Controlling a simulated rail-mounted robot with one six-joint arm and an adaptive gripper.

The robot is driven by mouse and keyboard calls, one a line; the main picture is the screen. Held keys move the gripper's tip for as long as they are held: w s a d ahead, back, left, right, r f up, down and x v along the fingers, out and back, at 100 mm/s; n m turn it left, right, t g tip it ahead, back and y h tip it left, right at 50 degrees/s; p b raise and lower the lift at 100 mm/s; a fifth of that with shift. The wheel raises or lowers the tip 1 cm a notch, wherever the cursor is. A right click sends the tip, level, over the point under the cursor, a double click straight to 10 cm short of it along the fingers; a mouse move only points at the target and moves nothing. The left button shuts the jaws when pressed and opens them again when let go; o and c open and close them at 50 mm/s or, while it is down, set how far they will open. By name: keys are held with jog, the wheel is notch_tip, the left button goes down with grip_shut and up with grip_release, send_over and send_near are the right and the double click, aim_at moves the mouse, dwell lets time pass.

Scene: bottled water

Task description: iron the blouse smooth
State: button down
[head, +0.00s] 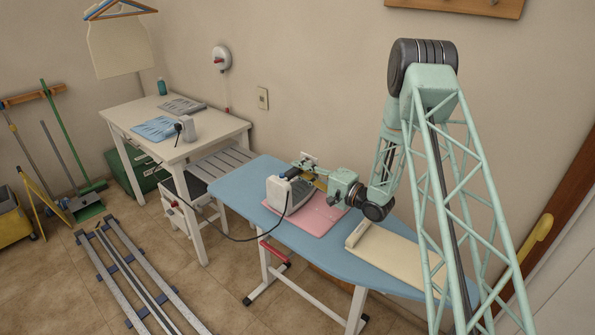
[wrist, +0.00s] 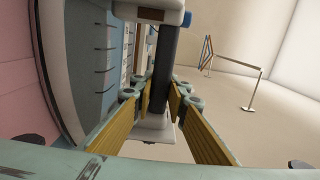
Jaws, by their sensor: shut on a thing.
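A pink blouse (head: 318,216) lies on the blue ironing board (head: 240,179), and its pink cloth shows at the left of the wrist view (wrist: 16,80). A white iron (head: 277,192) is over the blouse's left part and hides some of it. My gripper (head: 308,181) is shut on the iron's dark handle, which shows between the yellow finger pads (wrist: 160,105) in the wrist view. The iron's sole faces the pink cloth; I cannot tell whether it touches. A dark cord runs from the iron toward the table.
A slatted white bench (head: 220,168) stands between table and board. Rails lie on the floor.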

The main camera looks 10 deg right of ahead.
aim_at(293, 175)
jog(key=shift+w+d+r, duration=0.15)
jog(key=shift+w+d, duration=0.35)
jog(key=shift+d, duration=0.1)
jog(key=shift+a, duration=0.1)
dwell(0.4)
jog(key=shift+s+a, duration=1.1)
jog(key=shift+s+a+f, duration=0.1)
jog(key=shift+f, duration=0.1)
jog(key=shift+a, duration=0.1)
jog(key=shift+s+a+r, duration=0.1)
jog(key=shift+s+a, duration=0.85)
jog(key=shift+a, duration=0.1)
jog(key=shift+r, duration=0.2)
dwell(0.4)
